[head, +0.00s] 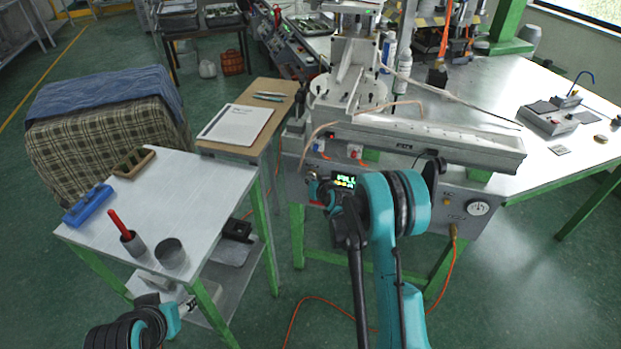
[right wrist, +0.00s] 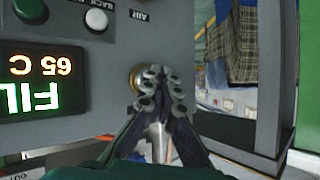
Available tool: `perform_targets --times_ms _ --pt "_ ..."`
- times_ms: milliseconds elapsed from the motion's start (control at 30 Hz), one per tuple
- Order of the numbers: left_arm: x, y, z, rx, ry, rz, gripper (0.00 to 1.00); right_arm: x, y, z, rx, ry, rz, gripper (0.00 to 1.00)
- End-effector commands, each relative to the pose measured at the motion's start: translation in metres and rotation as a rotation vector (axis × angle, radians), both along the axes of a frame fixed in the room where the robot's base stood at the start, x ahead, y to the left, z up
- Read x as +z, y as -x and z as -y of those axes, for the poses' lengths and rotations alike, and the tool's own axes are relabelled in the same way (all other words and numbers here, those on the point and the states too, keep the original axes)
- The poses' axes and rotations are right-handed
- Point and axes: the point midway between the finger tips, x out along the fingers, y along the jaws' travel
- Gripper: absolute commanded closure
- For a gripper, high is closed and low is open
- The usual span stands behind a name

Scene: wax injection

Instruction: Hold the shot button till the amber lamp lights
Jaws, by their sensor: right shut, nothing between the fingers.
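The machine's front panel (head: 400,196) faces me in the head view. Its lit display (head: 345,182) reads FILL, and upside down in the right wrist view (right wrist: 42,82) it shows FIL and 65 C. A brass-ringed round fitting (right wrist: 136,78), possibly the shot button, sits beside the display. My right gripper (right wrist: 161,82) is shut and empty, its fingertips overlapping that fitting; I cannot tell whether they press it. In the head view the right gripper (head: 322,192) is at the panel's left part. My left arm (head: 130,330) is at the lower left; its fingers are unclear. I cannot identify the amber lamp.
A white button (right wrist: 96,19) and a dark green dome (right wrist: 30,10) are near the display. A gauge (head: 479,208) is on the panel's right. A side table (head: 190,205) holds a blue tool (head: 88,205) and cups. A clipboard sheet (head: 236,124) lies behind it.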

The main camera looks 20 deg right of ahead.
Motion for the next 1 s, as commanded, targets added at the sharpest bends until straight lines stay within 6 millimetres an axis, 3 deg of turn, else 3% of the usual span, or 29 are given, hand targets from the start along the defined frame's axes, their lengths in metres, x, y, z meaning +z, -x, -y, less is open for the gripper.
perform_targets --times_ms 667,1000 --pt "0.000 0.000 0.000 0.000 0.000 0.000 0.51 0.000 0.000 0.000 -0.001 0.001 0.001 1.00" --pt "0.000 0.000 0.000 0.000 0.000 0.000 0.51 0.000 0.014 -0.009 0.000 0.001 0.000 1.00"
